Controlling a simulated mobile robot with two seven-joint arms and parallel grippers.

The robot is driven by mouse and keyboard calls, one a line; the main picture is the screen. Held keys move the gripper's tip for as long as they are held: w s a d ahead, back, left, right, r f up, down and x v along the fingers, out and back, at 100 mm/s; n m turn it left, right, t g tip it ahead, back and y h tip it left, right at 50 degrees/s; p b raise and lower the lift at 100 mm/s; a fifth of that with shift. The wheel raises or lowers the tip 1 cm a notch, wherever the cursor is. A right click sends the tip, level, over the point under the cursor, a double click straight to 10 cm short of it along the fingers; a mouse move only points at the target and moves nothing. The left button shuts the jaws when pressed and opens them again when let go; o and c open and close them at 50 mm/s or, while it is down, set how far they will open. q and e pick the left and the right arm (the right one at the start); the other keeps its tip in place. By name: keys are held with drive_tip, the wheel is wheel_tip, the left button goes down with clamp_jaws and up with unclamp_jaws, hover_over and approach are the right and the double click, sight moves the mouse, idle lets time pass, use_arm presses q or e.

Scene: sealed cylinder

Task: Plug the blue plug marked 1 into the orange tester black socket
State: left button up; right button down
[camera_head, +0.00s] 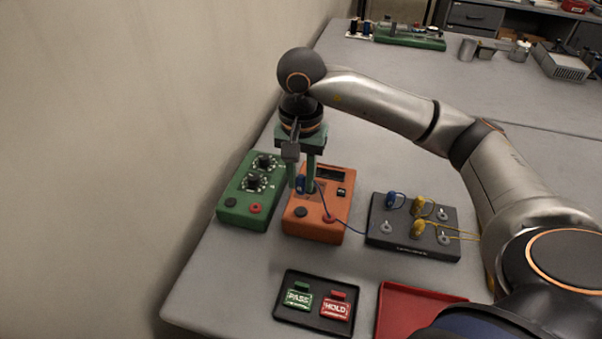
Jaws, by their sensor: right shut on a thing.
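The orange tester (311,229) stands on the grey table. Its black socket (300,212) and red socket (328,219) are on its near top face. My right gripper (304,188), pointing down over the tester, is shut on a small blue plug (300,184). The plug is just behind the black socket and apart from it. The number on the plug is too small to read. A thin blue lead runs over the tester toward the black terminal box (410,243). My left gripper is not in view.
A green tester (237,213) stands close on the left. Yellow plugs (418,229) with leads are on the terminal box. A black tray (284,312) with PASS and HOLD tags and a red tray (399,311) lie in front. A wall is at the left.

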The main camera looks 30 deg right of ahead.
sight(301, 176)
drive_tip(key=shift+f, duration=0.8)
drive_tip(key=shift+f+b, duration=0.45)
drive_tip(key=shift+f, duration=1.4)
drive_tip(key=shift+b, duration=0.75)
drive_tip(key=shift+f+b, duration=0.25)
drive_tip(key=shift+b, duration=0.05)
idle(0.4)
drive_tip(key=c, duration=0.6)
unclamp_jaws()
drive_tip(key=shift+r, duration=0.1)
wheel_tip(301, 176, up, 8)
drive_tip(key=shift+f+b, duration=0.25)
drive_tip(key=shift+b, duration=0.1)
drive_tip(key=shift+r+p, duration=0.6)
drive_tip(key=shift+r, duration=1.85)
